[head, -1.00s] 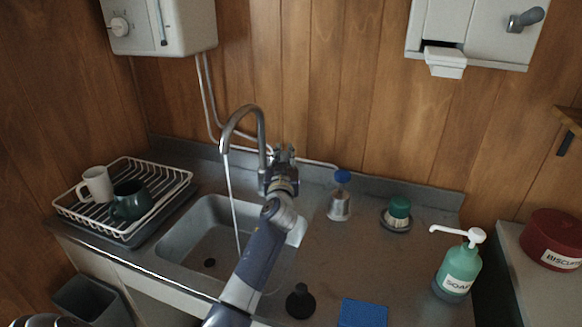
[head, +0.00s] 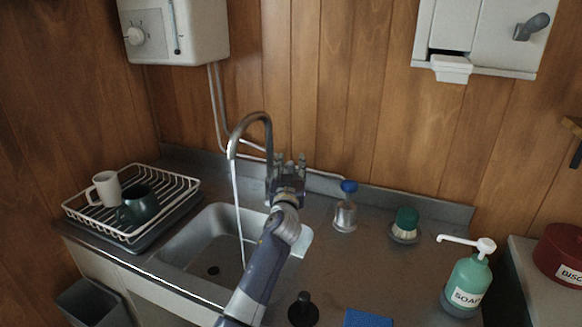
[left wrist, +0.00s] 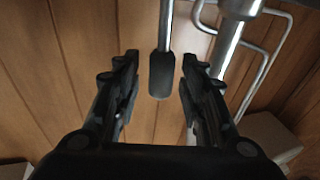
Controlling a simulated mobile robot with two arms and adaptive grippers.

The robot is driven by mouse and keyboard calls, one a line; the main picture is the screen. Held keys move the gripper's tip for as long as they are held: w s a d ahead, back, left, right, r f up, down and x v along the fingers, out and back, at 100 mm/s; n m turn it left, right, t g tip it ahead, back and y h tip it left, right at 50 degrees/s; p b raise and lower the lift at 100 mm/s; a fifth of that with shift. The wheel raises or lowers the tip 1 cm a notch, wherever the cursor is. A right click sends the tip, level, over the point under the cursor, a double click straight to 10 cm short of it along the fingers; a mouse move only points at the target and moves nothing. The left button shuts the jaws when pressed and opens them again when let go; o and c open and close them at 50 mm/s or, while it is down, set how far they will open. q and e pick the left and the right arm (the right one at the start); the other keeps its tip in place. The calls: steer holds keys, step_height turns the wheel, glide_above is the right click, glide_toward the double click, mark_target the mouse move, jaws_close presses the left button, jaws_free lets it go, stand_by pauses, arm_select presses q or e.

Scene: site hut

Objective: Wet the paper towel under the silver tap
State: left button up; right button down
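The silver tap (head: 268,140) stands behind the sink (head: 190,240), its spout curving left; a thin stream of water (head: 238,205) falls into the basin. My left gripper (head: 290,160) is beside the tap, to its right. In the left wrist view the gripper (left wrist: 160,72) is open, with a dark paddle (left wrist: 162,78) on a silver rod between its fingers, with gaps on both sides. A pale flat patch (head: 300,243) shows right of my left forearm at the sink; I cannot tell whether it is a paper towel. My right gripper is out of view.
A rack (head: 180,190) with two mugs stands left of the sink. A blue-capped bottle (head: 345,215), green-topped brush (head: 406,222), black plunger-like item (head: 302,310), blue cloth (head: 368,319) and soap bottle (head: 468,283) stand right. A white wall dispenser (head: 480,35) hangs above.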

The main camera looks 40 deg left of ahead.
arm_select(q)
steer(key=v, duration=1.2)
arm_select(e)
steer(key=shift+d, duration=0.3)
